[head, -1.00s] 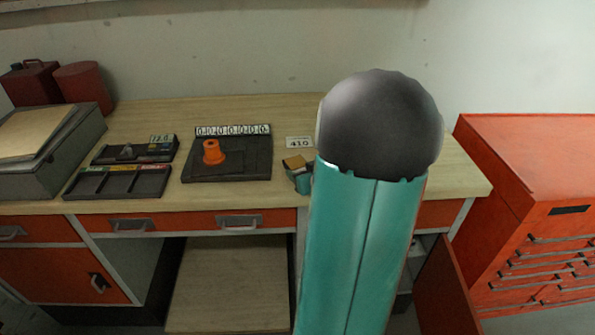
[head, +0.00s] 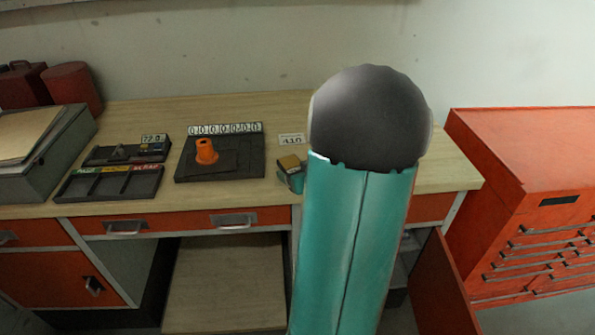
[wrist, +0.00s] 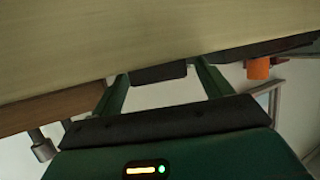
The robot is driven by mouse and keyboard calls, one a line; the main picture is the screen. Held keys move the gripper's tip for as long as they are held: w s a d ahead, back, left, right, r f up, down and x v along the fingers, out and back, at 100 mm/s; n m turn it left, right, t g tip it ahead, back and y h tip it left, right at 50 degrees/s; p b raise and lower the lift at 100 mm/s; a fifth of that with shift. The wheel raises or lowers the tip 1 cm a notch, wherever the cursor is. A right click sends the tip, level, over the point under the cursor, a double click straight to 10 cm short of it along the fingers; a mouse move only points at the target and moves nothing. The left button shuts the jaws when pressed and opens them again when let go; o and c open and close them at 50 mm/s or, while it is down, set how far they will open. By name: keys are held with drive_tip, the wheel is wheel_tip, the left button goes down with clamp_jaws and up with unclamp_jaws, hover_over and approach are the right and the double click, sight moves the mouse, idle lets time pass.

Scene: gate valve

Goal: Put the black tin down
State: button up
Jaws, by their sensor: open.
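In the wrist view, which appears upside down, my gripper (wrist: 160,82) is open, with a green finger on each side. A dark, flat-edged thing (wrist: 158,74) shows between the fingertips, against the pale bench top. It may be the black tin, but only part of it shows. I cannot tell whether a finger touches it. In the head view, my teal arm hides the bench's right part, and I cannot make out the tin or my fingertips there.
A red drawer cabinet (head: 530,160) stands at right.

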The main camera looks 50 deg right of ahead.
drive_tip(key=v, duration=1.2)
drive_tip(key=shift+w, duration=0.1)
